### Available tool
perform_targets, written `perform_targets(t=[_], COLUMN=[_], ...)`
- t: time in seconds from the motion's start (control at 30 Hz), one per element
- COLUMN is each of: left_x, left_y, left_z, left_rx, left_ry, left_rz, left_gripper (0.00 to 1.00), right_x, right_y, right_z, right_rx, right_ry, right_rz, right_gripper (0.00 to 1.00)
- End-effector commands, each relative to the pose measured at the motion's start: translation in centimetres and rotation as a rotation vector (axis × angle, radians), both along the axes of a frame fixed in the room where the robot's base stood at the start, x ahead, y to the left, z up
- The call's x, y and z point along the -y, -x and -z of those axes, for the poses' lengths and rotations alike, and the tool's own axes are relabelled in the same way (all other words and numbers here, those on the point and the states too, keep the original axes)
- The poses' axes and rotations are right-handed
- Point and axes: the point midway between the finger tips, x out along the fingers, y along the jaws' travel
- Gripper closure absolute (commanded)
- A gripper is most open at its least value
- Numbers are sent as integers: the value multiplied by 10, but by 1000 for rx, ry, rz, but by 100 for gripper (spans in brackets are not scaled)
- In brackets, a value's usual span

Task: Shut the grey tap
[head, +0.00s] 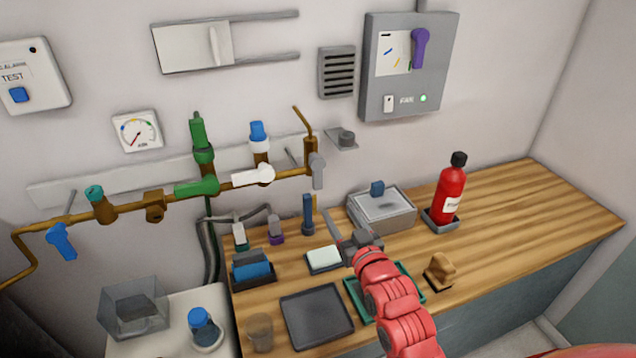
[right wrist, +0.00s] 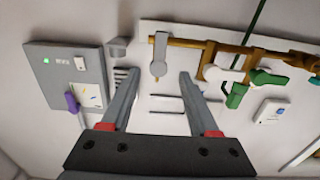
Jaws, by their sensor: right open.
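The grey tap (head: 318,170) is at the right end of the brass pipe on the wall. Its lever hangs down, across the line of the horizontal pipe. In the right wrist view, which is upside down, the grey tap (right wrist: 159,55) appears between and beyond my fingertips. My right gripper (head: 345,230) is open and empty, below the tap and in front of the wall, above the worktop. Its two fingers also show in the right wrist view (right wrist: 158,73), apart from the tap. My left gripper is not in view.
The white tap (head: 253,175), green tap (head: 197,187) and blue tap (head: 61,241) share the brass pipe (head: 130,208). A grey box (head: 382,209), red bottle (head: 451,190) and sponge dish (head: 324,260) stand on the wooden worktop (head: 530,200). A small wall bracket (head: 341,139) is right of the tap.

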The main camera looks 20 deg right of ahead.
Motion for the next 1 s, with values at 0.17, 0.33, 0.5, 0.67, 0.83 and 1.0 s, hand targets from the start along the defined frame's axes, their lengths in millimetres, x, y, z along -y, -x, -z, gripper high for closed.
perform_targets(t=[0.17,0.33,0.5,0.67,0.83,1.0], left_x=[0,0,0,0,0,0], left_y=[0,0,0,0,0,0], left_z=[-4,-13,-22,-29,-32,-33], left_rx=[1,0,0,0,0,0], left_ry=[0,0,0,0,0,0], left_rz=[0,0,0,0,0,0], left_gripper=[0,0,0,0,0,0], right_x=[-3,-4,-4,-5,-6,-6], right_y=[-36,-70,-102,-127,-145,-152], right_z=[-4,-5,-3,-3,-2,-1], right_rx=[-1,2,0,2,1,4], right_ry=[-2,-2,-2,-2,-2,-1], right_rz=[-3,-3,-1,0,-1,0], right_gripper=[39,39,39,39,39,39])
